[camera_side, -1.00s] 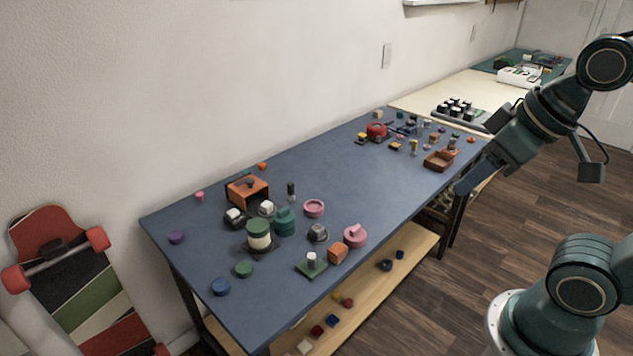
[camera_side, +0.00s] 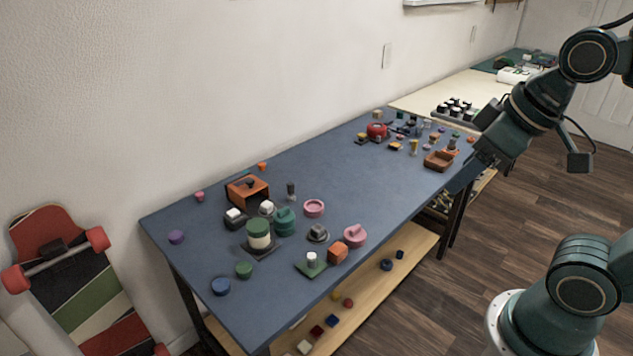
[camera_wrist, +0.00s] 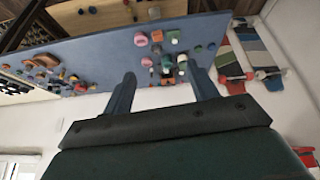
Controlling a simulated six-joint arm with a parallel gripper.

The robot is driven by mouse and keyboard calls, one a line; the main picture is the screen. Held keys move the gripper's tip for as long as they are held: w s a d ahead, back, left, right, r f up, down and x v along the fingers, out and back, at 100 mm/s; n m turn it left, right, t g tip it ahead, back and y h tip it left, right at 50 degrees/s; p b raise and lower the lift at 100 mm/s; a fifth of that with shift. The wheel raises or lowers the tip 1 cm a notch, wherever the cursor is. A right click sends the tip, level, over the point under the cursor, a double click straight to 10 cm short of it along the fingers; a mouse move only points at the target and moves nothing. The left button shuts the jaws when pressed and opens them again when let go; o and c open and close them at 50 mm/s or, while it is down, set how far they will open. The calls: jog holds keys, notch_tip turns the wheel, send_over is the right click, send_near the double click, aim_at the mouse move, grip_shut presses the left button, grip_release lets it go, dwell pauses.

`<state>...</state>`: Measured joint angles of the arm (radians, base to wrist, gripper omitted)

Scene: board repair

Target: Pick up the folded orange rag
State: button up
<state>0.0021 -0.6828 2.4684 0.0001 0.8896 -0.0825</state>
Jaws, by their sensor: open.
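I cannot tell for certain which orange item is the folded rag. In the side view, a small orange block-like item (camera_side: 338,252) lies near the table's front edge, a flat orange piece (camera_side: 262,166) lies near the wall, and a small orange piece (camera_side: 395,147) lies toward the far end. My gripper (camera_side: 466,176) is beyond the front edge of the blue table, toward its right end, apart from all of these. In the wrist view my gripper (camera_wrist: 161,82) has its two fingers spread with nothing between them; the table is distant.
The blue table (camera_side: 210,330) holds several small items, among them an orange box (camera_side: 247,190), a red rounded object (camera_side: 377,130) and a brown tray (camera_side: 438,161). The table's middle is fairly clear. A wooden shelf (camera_side: 375,290) sits below, and a skateboard (camera_side: 85,290) leans at the left.

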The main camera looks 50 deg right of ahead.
jog(key=w+f+n+g, duration=0.25)
jog(key=w+n, duration=0.25)
jog(key=w, duration=0.3)
jog(key=w+f+n+g, duration=0.1)
jog(key=w+f+n, duration=0.3)
jog(key=w, duration=0.4)
jog(key=w+d+f+n+g, duration=0.1)
jog(key=w+f+n, duration=0.3)
jog(key=f, duration=0.4)
jog(key=w+d+f+n+g, duration=0.1)
jog(key=w+f+n, duration=0.3)
jog(key=f, duration=0.4)
jog(key=shift+w, duration=0.85)
jog(key=shift+f, duration=0.1)
send_over(338, 248)
jog(key=shift+f, duration=4.15)
jog(key=shift+f, duration=2.6)
